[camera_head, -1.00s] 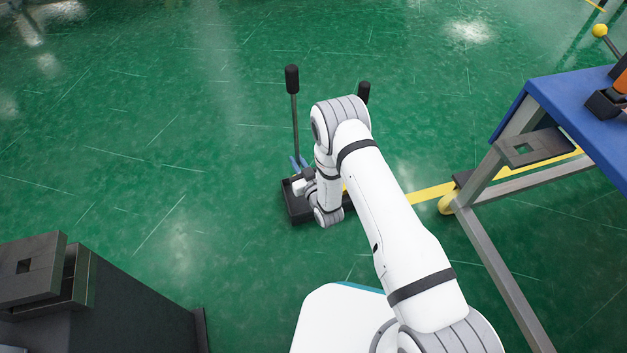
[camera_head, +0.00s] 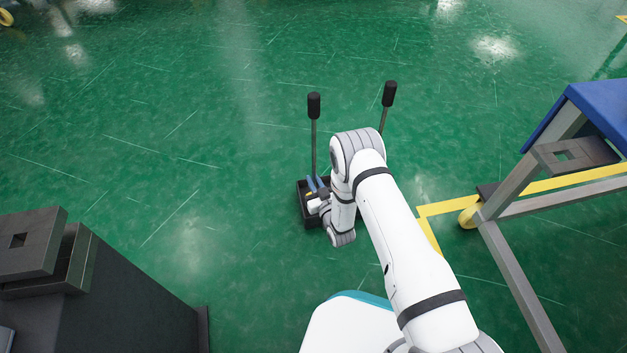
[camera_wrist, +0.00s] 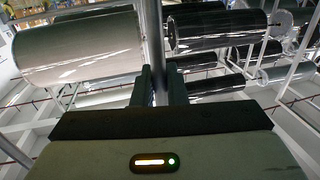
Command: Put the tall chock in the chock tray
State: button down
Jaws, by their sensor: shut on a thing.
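The tall chock (camera_head: 314,145) shows as an upright thin rod with a thick black grip on top. My gripper (camera_head: 318,186) is shut on the rod, low down. In the wrist view the grey rod (camera_wrist: 154,35) stands between the two dark fingers of my gripper (camera_wrist: 160,85). The chock tray (camera_head: 302,205), a black open box, lies on the green floor below my gripper. The rod's lower end is hidden at my gripper and the tray, so I cannot tell whether the chock touches the tray floor.
A second rod with a black grip (camera_head: 389,95) stands to the right, its base hidden behind my arm. A blue-topped wheeled table (camera_head: 600,108) is at the right. A dark cabinet (camera_head: 130,300) stands at the lower left. Floor left of the tray is clear.

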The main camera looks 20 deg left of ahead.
jog(key=c, duration=1.5)
grip_release()
jog(key=shift+f, duration=0.1)
jog(key=shift+o, duration=0.2)
jog(key=shift+s+d+r, duration=0.1)
jog(key=shift+r, duration=0.1)
jog(key=p+v, duration=0.5)
jog(key=v, duration=0.6)
jog(key=shift+s+d, duration=0.2)
jog(key=shift+s, duration=0.1)
jog(key=shift+f, duration=0.1)
